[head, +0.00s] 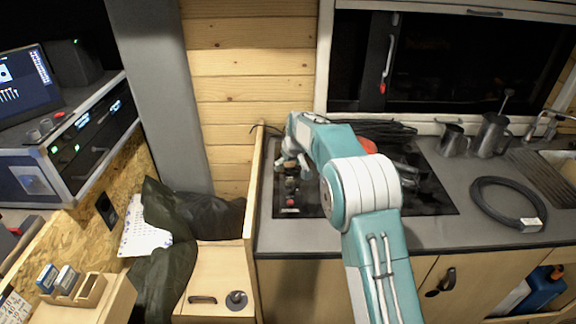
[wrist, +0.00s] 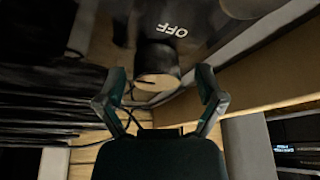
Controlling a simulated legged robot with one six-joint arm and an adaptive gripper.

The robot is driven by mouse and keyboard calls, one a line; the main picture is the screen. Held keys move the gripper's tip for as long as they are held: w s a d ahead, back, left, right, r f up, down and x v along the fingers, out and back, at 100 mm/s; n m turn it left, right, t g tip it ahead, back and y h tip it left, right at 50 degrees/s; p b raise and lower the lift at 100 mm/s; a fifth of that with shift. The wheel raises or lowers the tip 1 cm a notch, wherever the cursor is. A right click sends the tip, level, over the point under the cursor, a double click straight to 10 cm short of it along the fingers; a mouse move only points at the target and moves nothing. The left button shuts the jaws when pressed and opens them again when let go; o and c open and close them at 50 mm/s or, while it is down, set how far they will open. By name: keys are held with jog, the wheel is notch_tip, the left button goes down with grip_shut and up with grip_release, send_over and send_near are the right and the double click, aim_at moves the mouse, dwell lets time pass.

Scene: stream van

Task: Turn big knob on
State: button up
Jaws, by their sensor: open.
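The big knob (wrist: 156,66) is a dark, rounded cylinder with a brownish end in the wrist view, with white "OFF" lettering on the dark glossy surface beside it. My gripper (wrist: 160,82) is open, with one finger on each side of the knob. Gaps show between the fingers and the knob, so it is not gripped. In the head view my gripper (head: 291,163) points down over the left part of the black cooktop (head: 425,198). Small dark knob shapes show under it there, partly hidden by the gripper and too small to tell apart.
A wooden partition (head: 252,185) stands close to the left of the cooktop. A coiled black cable (head: 484,203) and metal jugs (head: 490,136) are on the counter to the right. A dark jacket (head: 165,250) lies left of the partition.

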jog(key=shift+d+r, duration=0.1)
jog(key=shift+r, duration=0.1)
jog(key=v, duration=1.1)
jog(key=shift+r, duration=0.2)
jog(key=shift+s, duration=0.15)
